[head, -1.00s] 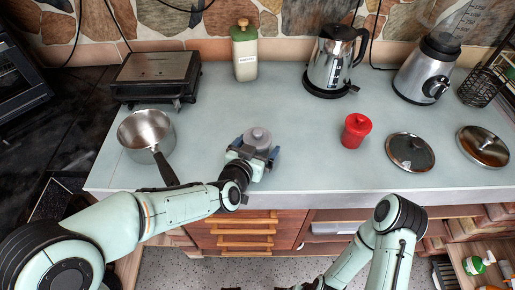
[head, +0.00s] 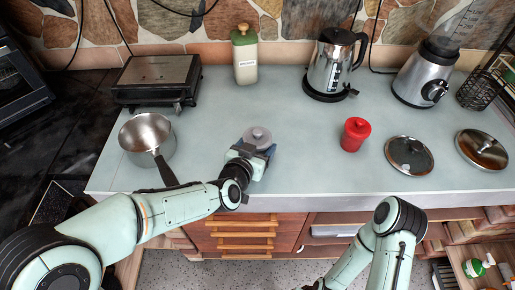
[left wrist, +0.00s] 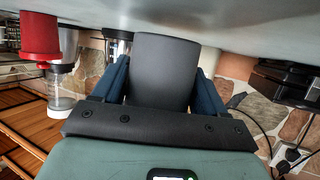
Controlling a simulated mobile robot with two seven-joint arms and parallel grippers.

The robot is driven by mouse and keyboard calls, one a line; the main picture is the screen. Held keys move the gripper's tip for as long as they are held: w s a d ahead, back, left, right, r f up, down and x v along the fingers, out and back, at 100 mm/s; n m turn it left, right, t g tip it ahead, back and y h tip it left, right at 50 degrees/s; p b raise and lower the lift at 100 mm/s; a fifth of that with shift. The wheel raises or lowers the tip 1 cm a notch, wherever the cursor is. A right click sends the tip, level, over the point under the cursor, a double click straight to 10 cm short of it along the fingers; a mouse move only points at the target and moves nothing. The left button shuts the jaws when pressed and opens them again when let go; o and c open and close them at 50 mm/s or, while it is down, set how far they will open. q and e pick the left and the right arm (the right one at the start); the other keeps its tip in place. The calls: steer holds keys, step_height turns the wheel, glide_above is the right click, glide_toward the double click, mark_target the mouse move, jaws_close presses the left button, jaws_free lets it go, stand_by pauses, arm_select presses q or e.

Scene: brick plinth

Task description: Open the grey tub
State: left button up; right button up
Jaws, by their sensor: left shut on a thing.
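In the left wrist view the tub (left wrist: 164,68) fills the space between my two blue fingers. My left gripper (head: 256,152) is shut on the tub's body from the front, below the lid. The lid appears to sit on the tub. My right arm shows at the lower right in the head view, below the counter edge; its gripper is out of the picture.
A red tub (head: 355,134) stands to the right, with two pan lids (head: 409,155) (head: 482,149) beyond it. A saucepan (head: 147,137) stands left, its handle near my left arm. A grill, canister, kettle (head: 335,63) and blender line the back. The middle counter is clear.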

mark_target(258, 131)
arm_select(q)
step_height(258, 131, up, 10)
steer(key=p, duration=0.4)
steer(key=shift+p, duration=0.3)
step_height(258, 131, up, 8)
steer(key=p, duration=0.5)
steer(key=shift+r, duration=0.25)
arm_select(e)
steer(key=w+r, duration=0.5)
steer(key=r, duration=0.6)
steer(key=shift+w+r+t, duration=0.25)
steer(key=shift+r+t, duration=0.05)
steer(key=shift+t, duration=0.1)
steer(key=shift+s, duration=0.1)
arm_select(q)
steer(key=o, duration=0.3)
steer(key=c, duration=0.6)
